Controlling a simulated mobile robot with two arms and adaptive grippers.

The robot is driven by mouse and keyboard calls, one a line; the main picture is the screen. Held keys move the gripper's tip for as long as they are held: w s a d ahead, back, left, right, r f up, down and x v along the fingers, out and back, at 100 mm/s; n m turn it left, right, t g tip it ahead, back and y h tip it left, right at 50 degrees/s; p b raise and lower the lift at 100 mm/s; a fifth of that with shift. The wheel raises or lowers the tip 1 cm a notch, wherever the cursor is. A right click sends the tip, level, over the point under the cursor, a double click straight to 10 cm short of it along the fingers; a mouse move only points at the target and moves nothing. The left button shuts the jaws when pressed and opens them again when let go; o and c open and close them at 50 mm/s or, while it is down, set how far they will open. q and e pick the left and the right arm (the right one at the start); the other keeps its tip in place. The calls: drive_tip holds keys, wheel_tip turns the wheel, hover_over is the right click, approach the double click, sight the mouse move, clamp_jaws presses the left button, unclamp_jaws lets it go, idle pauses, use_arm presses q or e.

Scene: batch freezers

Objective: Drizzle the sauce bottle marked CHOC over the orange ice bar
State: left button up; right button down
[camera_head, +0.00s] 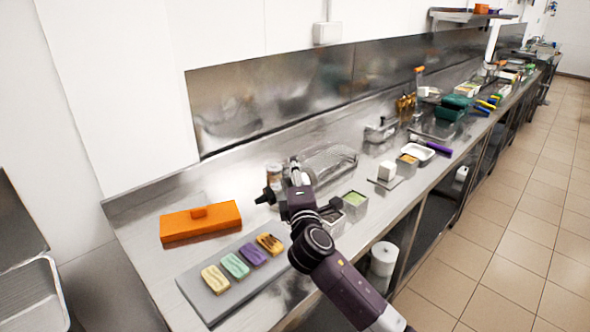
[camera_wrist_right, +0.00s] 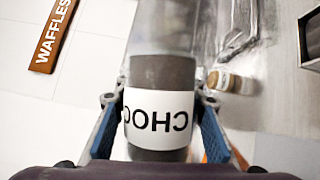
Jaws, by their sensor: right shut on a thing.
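The sauce bottle (camera_wrist_right: 160,75) marked CHOC, with its label upside down, is between the fingers of my right gripper (camera_wrist_right: 160,120) in the wrist view. It has a clear part and dark sauce around the label. In the head view my right gripper (camera_head: 278,196) is above the counter, behind the bars; the bottle is largely hidden there. The orange ice bar (camera_head: 269,242) lies on a grey slab (camera_head: 205,305), at the right end of the row, with dark streaks on top. Beside it lie a purple bar (camera_head: 253,254), a mint bar (camera_head: 235,265) and a pale yellow bar (camera_head: 215,278).
An orange lidded box (camera_head: 200,222) stands behind the slab. A small jar (camera_head: 273,172) and a clear container (camera_head: 330,160) are behind my gripper. Metal tubs (camera_head: 355,203) stand to the right. A WAFFLES sign (camera_wrist_right: 52,35) shows in the wrist view.

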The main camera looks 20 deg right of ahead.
drive_tip(key=r+m+p, duration=0.1)
drive_tip(key=m+p, duration=0.1)
drive_tip(key=p, duration=0.1)
drive_tip(key=shift+r+g, duration=0.15)
drive_tip(key=shift+g, duration=0.25)
drive_tip(key=shift+r+m+g+y+p, duration=0.6)
drive_tip(key=shift+r+m+p, duration=1.1)
drive_tip(key=shift+p, duration=2.2)
drive_tip(key=shift+f, duration=0.2)
